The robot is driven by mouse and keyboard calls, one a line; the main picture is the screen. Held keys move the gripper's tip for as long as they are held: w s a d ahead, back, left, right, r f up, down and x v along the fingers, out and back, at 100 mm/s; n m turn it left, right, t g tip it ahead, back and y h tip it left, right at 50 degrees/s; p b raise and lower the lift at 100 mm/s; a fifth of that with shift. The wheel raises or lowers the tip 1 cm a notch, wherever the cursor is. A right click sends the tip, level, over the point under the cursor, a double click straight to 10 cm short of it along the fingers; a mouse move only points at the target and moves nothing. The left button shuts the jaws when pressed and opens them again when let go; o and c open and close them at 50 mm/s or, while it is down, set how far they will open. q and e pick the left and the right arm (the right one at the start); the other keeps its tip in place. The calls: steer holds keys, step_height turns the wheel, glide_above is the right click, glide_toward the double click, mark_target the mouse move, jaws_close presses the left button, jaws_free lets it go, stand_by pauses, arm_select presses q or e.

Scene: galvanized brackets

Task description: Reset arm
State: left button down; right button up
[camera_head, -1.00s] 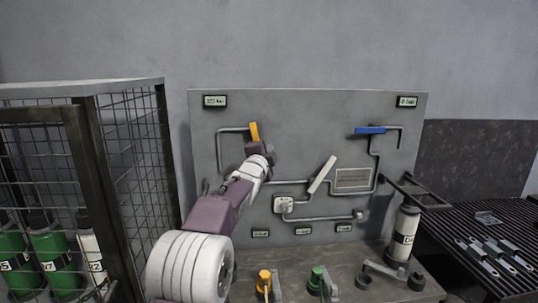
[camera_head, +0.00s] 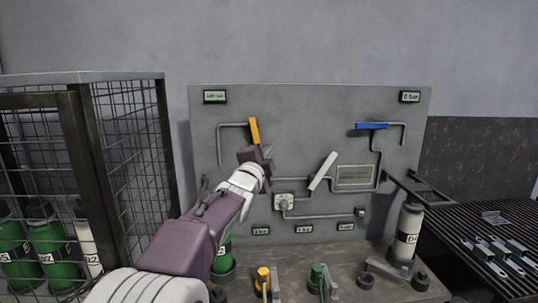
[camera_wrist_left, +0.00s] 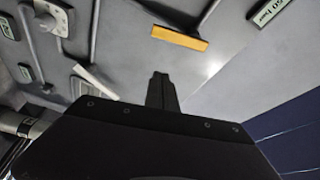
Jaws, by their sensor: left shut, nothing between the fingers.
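My left arm reaches in from the lower left in the head view. Its gripper (camera_head: 254,155) is in front of the grey panel (camera_head: 300,104), just below the yellow handle (camera_head: 254,131). The gripper is shut and empty; its dark fingers also show in the left wrist view (camera_wrist_left: 161,92). There the yellow handle (camera_wrist_left: 180,38) is apart from the fingers, above them in the picture. A blue handle (camera_head: 371,126) lies level at the panel's upper right, and a white handle (camera_head: 322,171) is tilted near the middle. My right gripper is not in view.
A wire-mesh cage (camera_head: 132,150) with green cylinders (camera_head: 50,248) stands at the left. A white cylinder (camera_head: 406,232) stands at the panel's right. Yellow (camera_head: 263,280) and green (camera_head: 317,279) fittings are on the bench. A slatted table (camera_head: 480,245) with metal brackets (camera_head: 497,254) is at the right.

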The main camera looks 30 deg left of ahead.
arm_select(q)
steer(key=shift+w+d, duration=0.1)
steer(key=shift+d, duration=0.05)
steer(key=w+d+r+m+h+p, duration=0.1)
steer(key=d+r+h+p, duration=0.1)
steer(key=d+r+p, duration=0.15)
steer(key=s+d+f+n+g+h+p, duration=0.2)
steer(key=d+f+g+p, duration=0.5)
steer(key=f, duration=0.6)
steer(key=s+d+f+n+g, duration=0.2)
steer(key=s+f+n+g, duration=0.3)
steer(key=s+f, duration=0.6)
steer(key=s+d+f+n+g, duration=0.3)
steer(key=s+f+n+g, duration=0.2)
steer(key=s+f, duration=0.6)
steer(key=s+n+p, duration=0.1)
steer(key=s+n, duration=0.1)
steer(key=s, duration=0.3)
steer(key=shift+s+f, duration=0.25)
steer(key=shift+f, duration=0.15)
steer(key=shift+d, duration=0.1)
